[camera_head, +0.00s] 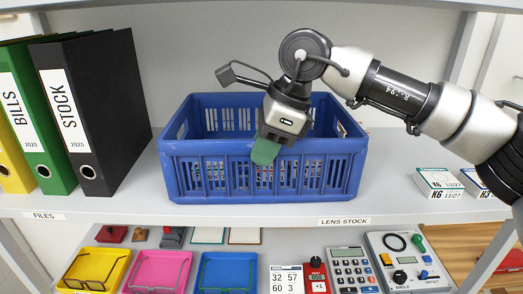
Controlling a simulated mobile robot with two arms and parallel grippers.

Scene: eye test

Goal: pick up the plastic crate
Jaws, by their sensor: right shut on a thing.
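The blue plastic crate (215,149) stands upright on the middle of the white shelf, with slotted walls. It appears to rest on the shelf. My right gripper (266,150) comes down from the upper right onto the middle of the crate's front rim. A green fingertip shows in front of the front wall; the other finger is hidden. The gripper is shut on the rim. Small pale and reddish things show through the front slots; I cannot tell what they are. My left gripper is not in view.
Binders, yellow, green (33,120) and black (95,110), stand left of the crate. Small boxes (438,182) lie at the right. The shelf edge is in front. Below are a yellow tray (92,252), pink and blue trays, a calculator (354,268) and a grey device (410,262).

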